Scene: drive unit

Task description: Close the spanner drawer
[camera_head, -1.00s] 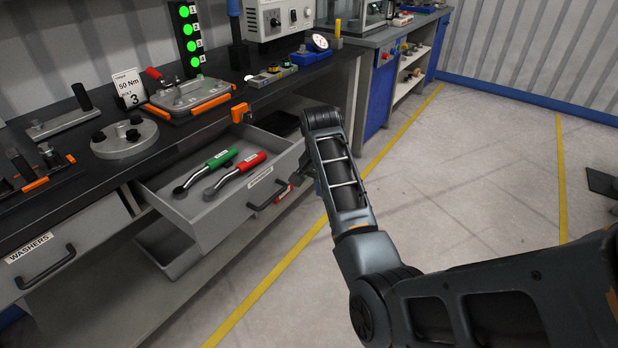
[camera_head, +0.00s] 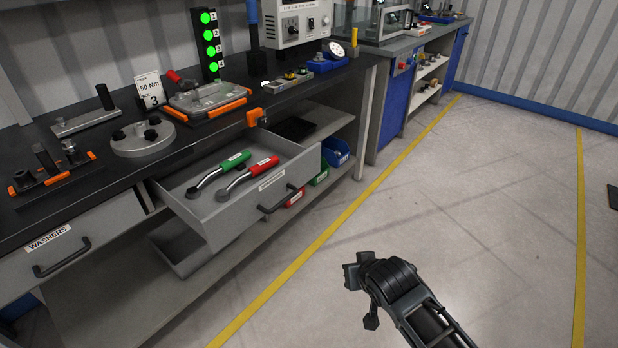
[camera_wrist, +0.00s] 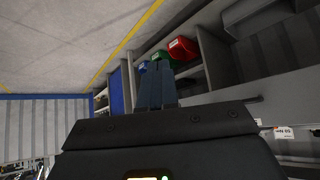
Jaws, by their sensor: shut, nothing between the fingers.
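The spanner drawer (camera_head: 205,215) is pulled out from under the black bench top in the head view. A green-handled spanner (camera_head: 232,162) and a red-handled spanner (camera_head: 262,165) lie in it. Its dark bar handle (camera_head: 280,203) is on the labelled front. My gripper (camera_head: 352,275) is low over the floor, right of the drawer and clear of its handle. In the wrist view its fingers (camera_wrist: 157,88) are together and hold nothing.
The washers drawer (camera_head: 70,245) is shut at the left. Red, green and blue bins (camera_head: 335,152) stand on a shelf beyond the open drawer. A blue cabinet (camera_head: 388,110) stands farther back. The floor around my gripper is clear.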

